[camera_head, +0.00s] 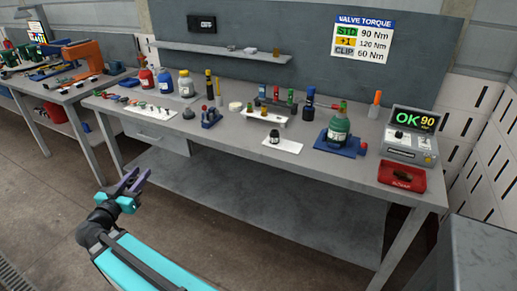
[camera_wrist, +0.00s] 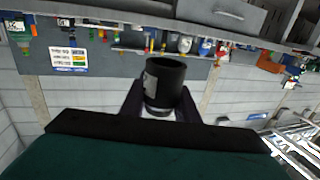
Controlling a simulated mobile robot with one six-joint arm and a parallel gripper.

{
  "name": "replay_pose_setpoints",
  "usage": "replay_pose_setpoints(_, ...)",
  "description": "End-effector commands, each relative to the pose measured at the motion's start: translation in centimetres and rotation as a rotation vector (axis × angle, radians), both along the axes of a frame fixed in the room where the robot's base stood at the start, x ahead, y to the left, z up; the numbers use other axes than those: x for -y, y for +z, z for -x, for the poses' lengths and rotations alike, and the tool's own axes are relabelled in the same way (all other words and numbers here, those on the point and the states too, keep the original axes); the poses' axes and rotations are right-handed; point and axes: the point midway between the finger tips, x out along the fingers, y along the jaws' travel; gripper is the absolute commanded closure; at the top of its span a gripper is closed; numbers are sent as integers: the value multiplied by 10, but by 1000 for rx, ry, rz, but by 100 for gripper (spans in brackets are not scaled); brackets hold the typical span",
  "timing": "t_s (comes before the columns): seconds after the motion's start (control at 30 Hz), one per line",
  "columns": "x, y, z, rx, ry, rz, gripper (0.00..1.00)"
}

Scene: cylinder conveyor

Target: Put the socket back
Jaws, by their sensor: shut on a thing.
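My gripper (camera_head: 132,186) is in front of the bench at the left, over the floor and apart from the bench. In the wrist view its dark fingers are shut on a black hollow cylinder, the socket (camera_wrist: 164,84), with a pale label on its side and its open end facing away. In the head view the socket cannot be made out at the fingers. On the bench a white tray (camera_head: 266,119) holds small coloured pieces. A white mat (camera_head: 290,147) in front of it bears a small dark piece (camera_head: 274,137).
The bench (camera_head: 215,148) also bears a green bottle on a blue pad (camera_head: 349,148), a tester (camera_head: 411,146) reading OK 90, a red tray (camera_head: 388,173), and several bottles and tools at the left. A sign (camera_head: 363,40) lists torques. Floor around my gripper is clear.

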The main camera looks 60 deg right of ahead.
Motion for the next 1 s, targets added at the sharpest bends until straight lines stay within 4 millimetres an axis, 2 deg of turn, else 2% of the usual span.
replay_pose_setpoints(0.03,16,0,5,2,-24,0,97)
replay_pose_setpoints(0.1,36,0,11,3,-52,0,97)
replay_pose_setpoints(0.47,135,5,55,2,-195,0,97)
replay_pose_setpoints(0.77,212,10,105,2,-314,1,97)
replay_pose_setpoints(1.0,269,14,153,1,-410,3,97)
